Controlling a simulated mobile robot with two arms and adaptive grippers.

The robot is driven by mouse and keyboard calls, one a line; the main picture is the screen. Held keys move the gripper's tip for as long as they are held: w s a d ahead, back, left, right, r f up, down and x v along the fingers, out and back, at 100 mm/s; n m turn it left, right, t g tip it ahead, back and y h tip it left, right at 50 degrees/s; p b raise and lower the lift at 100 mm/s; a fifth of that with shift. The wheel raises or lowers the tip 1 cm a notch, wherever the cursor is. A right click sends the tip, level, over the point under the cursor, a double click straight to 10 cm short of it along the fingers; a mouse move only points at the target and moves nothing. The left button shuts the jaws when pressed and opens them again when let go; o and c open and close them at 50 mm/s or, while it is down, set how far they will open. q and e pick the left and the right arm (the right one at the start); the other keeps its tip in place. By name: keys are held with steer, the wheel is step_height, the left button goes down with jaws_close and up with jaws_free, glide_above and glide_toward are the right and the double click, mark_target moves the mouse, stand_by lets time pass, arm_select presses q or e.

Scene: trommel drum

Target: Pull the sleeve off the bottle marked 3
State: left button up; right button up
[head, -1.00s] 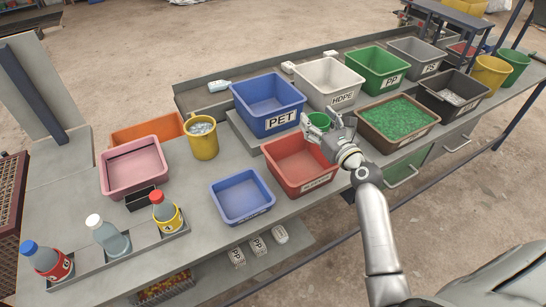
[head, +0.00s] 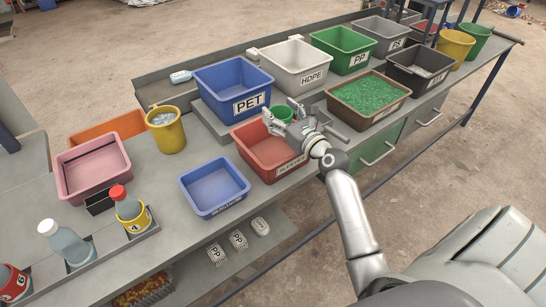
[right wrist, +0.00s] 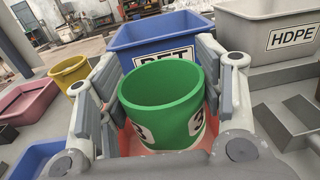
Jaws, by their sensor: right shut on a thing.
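My right gripper (head: 282,118) is shut on a green sleeve (head: 283,113), a short open ring. In the right wrist view the sleeve (right wrist: 160,102) sits between the two fingers of the gripper (right wrist: 160,95), carries the number 3, and has no bottle in it. The gripper holds it over the back part of the red bin (head: 262,168). A clear bottle with a white cap (head: 66,244) stands in the front left rack with no sleeve showing. Beside it stand a red-capped bottle with a yellow sleeve marked 4 (head: 130,212) and a red-sleeved bottle (head: 14,284), partly cut off. My left gripper is out of view.
A small blue bin (head: 215,190) lies left of the red bin. The blue PET bin (head: 240,98) and white HDPE bin (head: 297,66) stand behind. A brown bin of green flakes (head: 360,112) is to the right. A yellow mug (head: 166,132) stands at left.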

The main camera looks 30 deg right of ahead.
steer(key=o, duration=0.8)
steer(key=shift+c, duration=0.2)
steer(key=s, duration=1.2)
steer(key=shift+d, duration=0.1)
